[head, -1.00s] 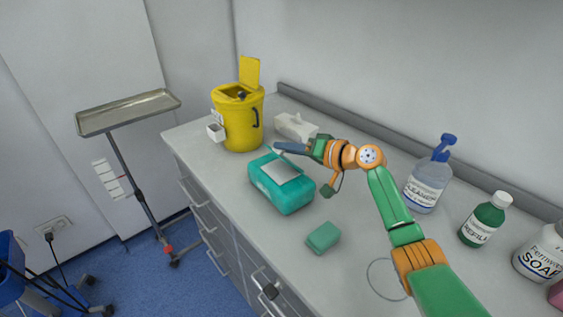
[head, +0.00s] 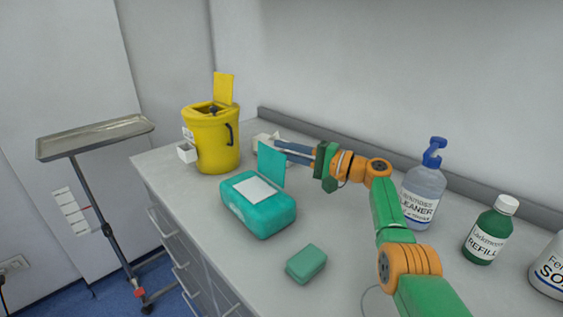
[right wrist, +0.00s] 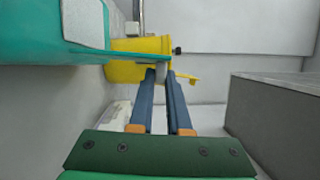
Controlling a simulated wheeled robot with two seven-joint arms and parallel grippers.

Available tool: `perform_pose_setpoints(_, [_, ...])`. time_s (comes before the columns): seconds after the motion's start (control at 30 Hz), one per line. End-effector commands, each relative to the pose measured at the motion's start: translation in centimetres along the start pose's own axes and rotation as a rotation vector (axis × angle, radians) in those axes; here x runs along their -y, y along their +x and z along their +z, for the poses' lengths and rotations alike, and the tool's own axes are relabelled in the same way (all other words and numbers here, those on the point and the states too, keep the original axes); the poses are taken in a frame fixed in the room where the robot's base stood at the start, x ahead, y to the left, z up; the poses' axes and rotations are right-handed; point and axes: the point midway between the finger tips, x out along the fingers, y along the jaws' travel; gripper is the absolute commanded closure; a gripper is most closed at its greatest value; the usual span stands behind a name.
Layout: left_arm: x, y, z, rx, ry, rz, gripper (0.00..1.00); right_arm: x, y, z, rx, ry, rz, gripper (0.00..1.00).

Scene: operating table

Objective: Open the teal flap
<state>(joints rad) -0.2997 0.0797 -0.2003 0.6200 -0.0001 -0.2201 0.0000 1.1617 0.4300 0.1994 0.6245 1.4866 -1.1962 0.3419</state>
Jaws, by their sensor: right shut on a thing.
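The teal box (head: 257,210) lies on the counter with a pale panel (head: 255,190) on top. Its teal flap (head: 271,168) stands upright at the box's far edge in the head view. In the right wrist view the box (right wrist: 40,45) is at upper left, and the flap (right wrist: 225,63) shows nearly edge-on as a thin strip. My right gripper (head: 279,149) reaches in from the right and is shut on the flap near its upper edge. Its two blue fingers (right wrist: 160,76) point at the flap; the exact contact is partly hidden. My left gripper is not in view.
A yellow bin (head: 214,140) with a raised lid stands behind the box. A green block (head: 306,263) lies in front. A cleaner bottle (head: 422,195) and refill bottle (head: 490,232) stand right of my arm. A metal tray stand (head: 95,137) is off the counter at left.

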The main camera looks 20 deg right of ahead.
Motion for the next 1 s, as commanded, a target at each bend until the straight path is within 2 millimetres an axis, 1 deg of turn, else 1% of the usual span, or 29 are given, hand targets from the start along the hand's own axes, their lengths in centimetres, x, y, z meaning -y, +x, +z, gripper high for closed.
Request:
perform_pose_setpoints(0.03, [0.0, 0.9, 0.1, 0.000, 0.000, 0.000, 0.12, -0.5, -0.1, -0.2, 0.000, 0.021, -0.009, 1.00])
perform_pose_setpoints(0.23, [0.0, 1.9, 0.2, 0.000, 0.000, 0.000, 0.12, -0.5, -0.3, -0.7, -0.001, 0.085, -0.035, 1.00])
perform_pose_setpoints(0.43, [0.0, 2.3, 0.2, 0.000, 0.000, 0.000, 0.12, -0.4, -0.4, -0.9, -0.002, 0.113, -0.046, 1.00])
perform_pose_setpoints(0.83, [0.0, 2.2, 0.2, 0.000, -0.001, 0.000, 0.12, -0.3, -0.4, -0.9, -0.002, 0.116, -0.049, 1.00])
perform_pose_setpoints(0.87, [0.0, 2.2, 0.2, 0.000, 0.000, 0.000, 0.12, -0.3, -0.4, -0.9, -0.002, 0.116, -0.049, 0.82])
perform_pose_setpoints(0.9, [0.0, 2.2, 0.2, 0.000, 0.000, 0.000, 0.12, -0.3, -0.4, -0.9, -0.002, 0.116, -0.049, 0.71])
perform_pose_setpoints(0.97, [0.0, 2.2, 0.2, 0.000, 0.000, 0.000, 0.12, -0.3, -0.4, -0.9, -0.002, 0.116, -0.049, 0.55])
perform_pose_setpoints(1.0, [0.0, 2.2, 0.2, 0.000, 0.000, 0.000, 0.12, -0.3, -0.4, -0.9, -0.002, 0.116, -0.049, 0.54])
